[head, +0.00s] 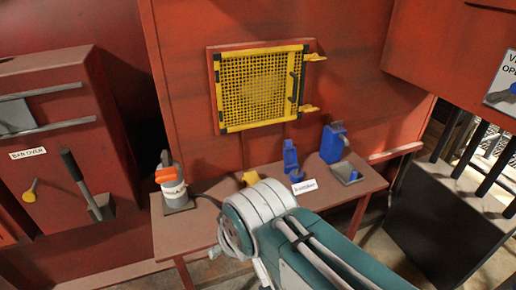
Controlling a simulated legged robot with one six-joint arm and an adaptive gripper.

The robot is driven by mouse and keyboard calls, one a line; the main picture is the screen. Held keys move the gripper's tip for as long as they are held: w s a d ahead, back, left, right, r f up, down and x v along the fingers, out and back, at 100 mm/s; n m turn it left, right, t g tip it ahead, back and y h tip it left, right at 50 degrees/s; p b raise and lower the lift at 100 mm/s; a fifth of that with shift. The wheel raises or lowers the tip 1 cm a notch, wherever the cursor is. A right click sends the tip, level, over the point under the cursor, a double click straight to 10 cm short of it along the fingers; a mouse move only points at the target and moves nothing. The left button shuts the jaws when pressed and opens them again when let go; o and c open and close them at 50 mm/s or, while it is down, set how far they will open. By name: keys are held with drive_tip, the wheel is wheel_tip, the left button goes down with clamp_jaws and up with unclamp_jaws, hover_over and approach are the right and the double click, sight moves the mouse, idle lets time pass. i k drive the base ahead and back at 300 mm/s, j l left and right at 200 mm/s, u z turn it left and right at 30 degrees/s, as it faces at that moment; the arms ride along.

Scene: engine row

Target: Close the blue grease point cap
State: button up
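A narrow upright blue item (290,157) stands on the brown bench, with a small blue part beside its base. A larger blue can-shaped item (333,143) stands to its right. I cannot tell which blue part, if any, is the grease point cap, or whether a cap is open. My teal and white arm reaches in from the bottom right, and its rounded end covers the bench's front middle. My gripper is not visible, so its opening and anything in it are hidden.
The brown bench (222,190) carries an orange-topped canister (170,182) at left, a yellow item (250,178) and a white label card (304,186). A yellow mesh guard (262,88) is on the red wall. A lever (80,180) projects at left.

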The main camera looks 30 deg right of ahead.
sight(289, 153)
drive_tip(key=z, duration=1.25)
drive_tip(key=i+l+u, duration=0.1)
drive_tip(key=i, duration=0.35)
drive_tip(key=i+l+u, duration=0.1)
drive_tip(key=i, duration=0.35)
